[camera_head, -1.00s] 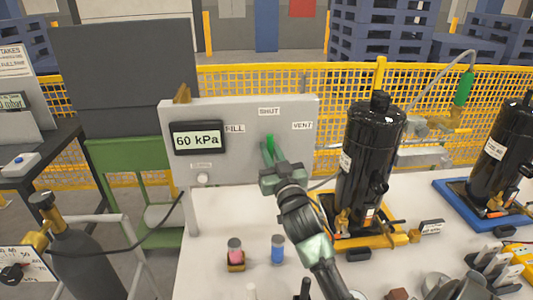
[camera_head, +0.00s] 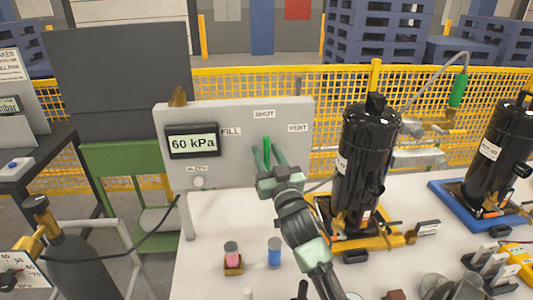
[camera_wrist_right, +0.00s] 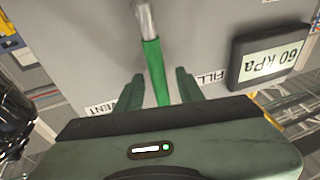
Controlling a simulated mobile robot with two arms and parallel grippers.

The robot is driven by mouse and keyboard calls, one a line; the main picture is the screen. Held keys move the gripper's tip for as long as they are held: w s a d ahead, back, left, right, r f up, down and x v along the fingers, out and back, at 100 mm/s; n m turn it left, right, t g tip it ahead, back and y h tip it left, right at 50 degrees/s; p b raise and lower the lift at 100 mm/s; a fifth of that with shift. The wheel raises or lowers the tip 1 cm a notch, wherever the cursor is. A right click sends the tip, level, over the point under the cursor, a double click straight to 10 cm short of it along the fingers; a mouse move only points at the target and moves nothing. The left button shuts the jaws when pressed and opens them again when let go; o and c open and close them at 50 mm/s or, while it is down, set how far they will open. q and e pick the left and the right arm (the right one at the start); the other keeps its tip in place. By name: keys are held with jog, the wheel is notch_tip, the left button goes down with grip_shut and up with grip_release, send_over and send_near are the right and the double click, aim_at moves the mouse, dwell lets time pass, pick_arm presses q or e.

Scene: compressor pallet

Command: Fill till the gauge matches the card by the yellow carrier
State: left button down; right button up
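The gauge (camera_head: 193,141) on the grey panel (camera_head: 225,170) reads 60 kPa and also shows in the right wrist view (camera_wrist_right: 268,60). The green valve handle (camera_head: 267,151) stands upright under the SHUT label (camera_head: 264,114), between FILL (camera_head: 231,131) and VENT (camera_head: 298,127). My right gripper (camera_head: 268,158) is open, with a finger on each side of the handle (camera_wrist_right: 155,72) and gaps showing in the wrist view. The yellow carrier (camera_head: 385,242) bears a black compressor (camera_head: 366,165). A small card (camera_head: 428,228) stands beside it, its text too small to read. My left gripper is out of view.
A blue carrier (camera_head: 450,192) with another black compressor (camera_head: 500,155) is at the right. Pink (camera_head: 232,250) and blue (camera_head: 274,252) small containers stand on the white table (camera_head: 205,270). A gas cylinder (camera_head: 75,265) is at the lower left.

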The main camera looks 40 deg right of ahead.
jog(key=b+v, duration=0.1)
jog(key=v, duration=0.6)
jog(key=shift+s+b, duration=0.2)
jog(key=shift+b, duration=0.1)
jog(key=shift+a+f, duration=0.1)
